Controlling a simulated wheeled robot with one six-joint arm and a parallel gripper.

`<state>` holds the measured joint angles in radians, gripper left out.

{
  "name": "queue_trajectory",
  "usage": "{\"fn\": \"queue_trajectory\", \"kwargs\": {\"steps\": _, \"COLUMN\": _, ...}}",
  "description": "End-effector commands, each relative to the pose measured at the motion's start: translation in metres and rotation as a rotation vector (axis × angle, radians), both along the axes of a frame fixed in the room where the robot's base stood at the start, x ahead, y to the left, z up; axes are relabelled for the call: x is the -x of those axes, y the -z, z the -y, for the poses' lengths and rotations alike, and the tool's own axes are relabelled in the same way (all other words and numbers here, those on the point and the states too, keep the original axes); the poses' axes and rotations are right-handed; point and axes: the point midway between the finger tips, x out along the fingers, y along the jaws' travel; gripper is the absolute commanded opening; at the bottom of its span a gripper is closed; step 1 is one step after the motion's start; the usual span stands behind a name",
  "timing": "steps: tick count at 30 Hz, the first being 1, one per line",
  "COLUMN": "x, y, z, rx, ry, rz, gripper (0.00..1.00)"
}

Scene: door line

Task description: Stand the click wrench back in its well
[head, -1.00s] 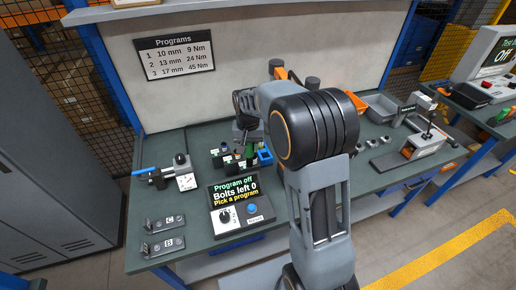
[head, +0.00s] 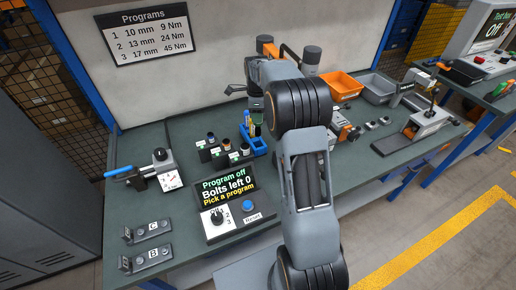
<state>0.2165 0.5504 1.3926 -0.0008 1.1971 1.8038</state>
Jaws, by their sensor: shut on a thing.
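My gripper (head: 256,101) is mostly hidden behind my arm, above the back of the bench near the blue holder (head: 262,152). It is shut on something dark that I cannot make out. A thin dark piece juts left beside it. Several upright slim items with green and yellow parts stand at the blue holder, just below my gripper. A wrench-like tool with a blue handle (head: 122,173) lies level at the left end of the bench, by a unit with a white dial (head: 171,181). I cannot tell which thing is the click wrench, and I cannot make out its well.
The controller (head: 228,205) reads "Program off, Bolts left 0". Small dark blocks (head: 222,152) stand behind it. Brackets (head: 147,231) lie at front left. An orange bin (head: 341,86), a grey bin (head: 379,88) and a fixture (head: 428,120) are on the right. The left-middle bench is clear.

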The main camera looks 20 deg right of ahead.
Motion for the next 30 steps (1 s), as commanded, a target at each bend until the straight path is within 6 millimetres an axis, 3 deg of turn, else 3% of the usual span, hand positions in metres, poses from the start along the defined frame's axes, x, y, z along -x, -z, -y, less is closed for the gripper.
{"fn": "queue_trajectory", "kwargs": {"steps": 9, "x": 0.0, "y": 0.048, "z": 0.003, "rx": 0.0, "ry": 0.028, "rz": -0.003, "gripper": 0.15}}
{"fn": "queue_trajectory", "kwargs": {"steps": 17, "x": 0.0, "y": 0.063, "z": 0.002, "rx": 0.0, "ry": 0.026, "rz": -0.003, "gripper": 0.15}}
{"fn": "queue_trajectory", "kwargs": {"steps": 24, "x": 0.0, "y": 0.091, "z": 0.002, "rx": -0.001, "ry": 0.026, "rz": -0.002, "gripper": 0.15}}
{"fn": "queue_trajectory", "kwargs": {"steps": 30, "x": 0.0, "y": 0.092, "z": 0.003, "rx": 0.0, "ry": 0.025, "rz": 0.0, "gripper": 0.15}}
